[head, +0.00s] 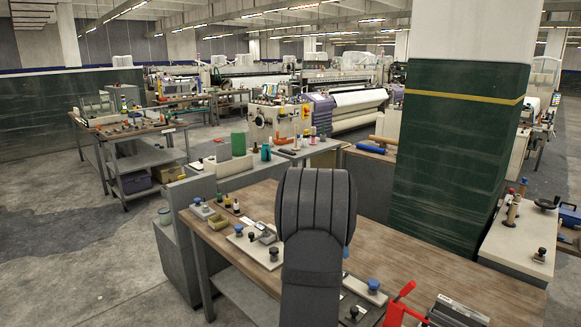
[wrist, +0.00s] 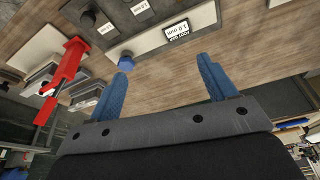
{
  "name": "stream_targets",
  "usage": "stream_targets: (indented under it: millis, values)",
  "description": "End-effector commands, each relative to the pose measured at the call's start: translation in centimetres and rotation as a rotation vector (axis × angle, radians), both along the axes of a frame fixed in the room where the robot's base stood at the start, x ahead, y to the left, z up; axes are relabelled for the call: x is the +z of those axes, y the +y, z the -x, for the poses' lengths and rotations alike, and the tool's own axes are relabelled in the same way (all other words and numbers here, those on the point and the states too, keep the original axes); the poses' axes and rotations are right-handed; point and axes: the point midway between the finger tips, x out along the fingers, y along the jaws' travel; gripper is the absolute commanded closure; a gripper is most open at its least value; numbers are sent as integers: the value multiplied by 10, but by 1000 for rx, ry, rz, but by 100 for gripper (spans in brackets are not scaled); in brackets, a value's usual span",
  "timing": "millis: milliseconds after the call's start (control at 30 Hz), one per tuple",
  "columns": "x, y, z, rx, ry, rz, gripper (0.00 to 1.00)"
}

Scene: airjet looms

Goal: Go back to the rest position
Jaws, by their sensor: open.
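My gripper (wrist: 165,82) shows in the wrist view with its two blue fingers spread wide apart and nothing between them. It is above the wooden workbench (wrist: 250,60), which also shows in the head view (head: 225,240).
A red clamp (wrist: 66,68) stands at the left in the wrist view and at the bench's front right in the head view (head: 399,303). Plates with knobs (head: 262,240) lie on the bench's left part. A green-wrapped pillar (head: 450,150) rises behind the bench. Open floor (head: 90,260) is at left.

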Motion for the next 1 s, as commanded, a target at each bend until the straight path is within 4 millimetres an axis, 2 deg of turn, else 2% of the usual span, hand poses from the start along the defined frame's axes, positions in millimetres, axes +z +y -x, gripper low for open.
stream_targets:
  millis: [200,633,833,1000]
  values:
    - [-6,21,-3,59,1,-2,23]
    - [-7,23,-4,68,1,-2,23]
    - [-3,8,-1,27,0,0,23]
    - [6,-22,4,-58,-2,1,23]
